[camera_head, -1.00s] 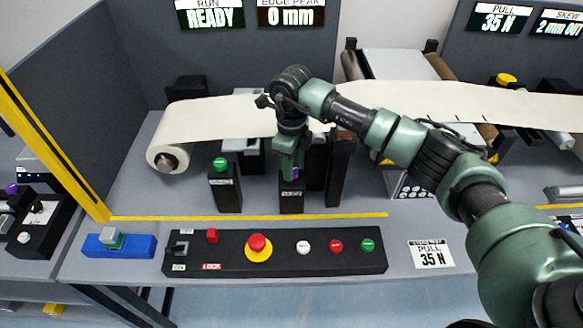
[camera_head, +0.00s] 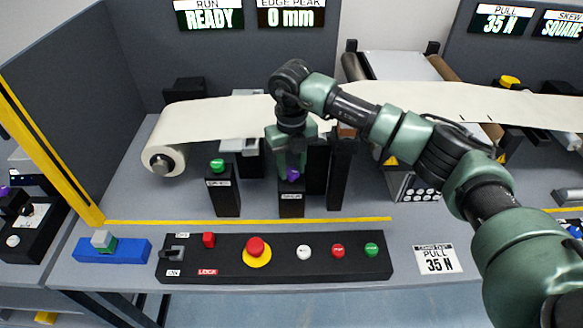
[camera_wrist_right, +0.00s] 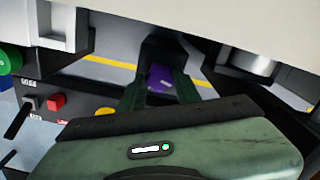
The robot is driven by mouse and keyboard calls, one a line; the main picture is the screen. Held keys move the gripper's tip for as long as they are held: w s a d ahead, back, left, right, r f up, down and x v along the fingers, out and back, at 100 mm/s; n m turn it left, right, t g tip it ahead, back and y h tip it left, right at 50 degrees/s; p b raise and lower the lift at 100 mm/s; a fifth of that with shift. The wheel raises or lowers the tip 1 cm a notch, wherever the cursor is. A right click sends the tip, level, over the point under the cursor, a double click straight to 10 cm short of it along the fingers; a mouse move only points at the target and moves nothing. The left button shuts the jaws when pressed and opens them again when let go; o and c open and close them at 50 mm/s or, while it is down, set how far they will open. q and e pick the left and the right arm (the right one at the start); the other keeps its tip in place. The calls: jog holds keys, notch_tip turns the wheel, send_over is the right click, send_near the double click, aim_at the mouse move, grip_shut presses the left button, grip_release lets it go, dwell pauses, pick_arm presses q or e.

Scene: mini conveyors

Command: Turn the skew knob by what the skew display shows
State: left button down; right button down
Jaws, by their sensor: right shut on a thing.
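A purple knob (camera_head: 293,174) sits on top of a black post (camera_head: 291,204) in the middle of the bench. My right gripper (camera_head: 290,168) points down over it and is shut on it. In the right wrist view the purple knob (camera_wrist_right: 159,78) shows between the two dark green fingers (camera_wrist_right: 159,90). The skew display (camera_head: 563,24) at the top right edge reads SQUARE and is partly cut off. My left gripper is not in view.
A post with a green knob (camera_head: 217,165) stands just left. A white web (camera_head: 225,117) runs from a roll behind my arm. A black button panel (camera_head: 275,270) lies in front of a yellow line. The PULL display (camera_head: 502,20) reads 35 N.

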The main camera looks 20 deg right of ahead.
aim_at(292, 171)
jog(key=shift+w+r, duration=0.1)
jog(key=shift+r, duration=0.05)
dwell(0.4)
jog(key=c, duration=1)
grip_release()
notch_tip(292, 171, up, 8)
jog(key=shift+f+b, duration=0.15)
jog(key=shift+b, duration=0.85)
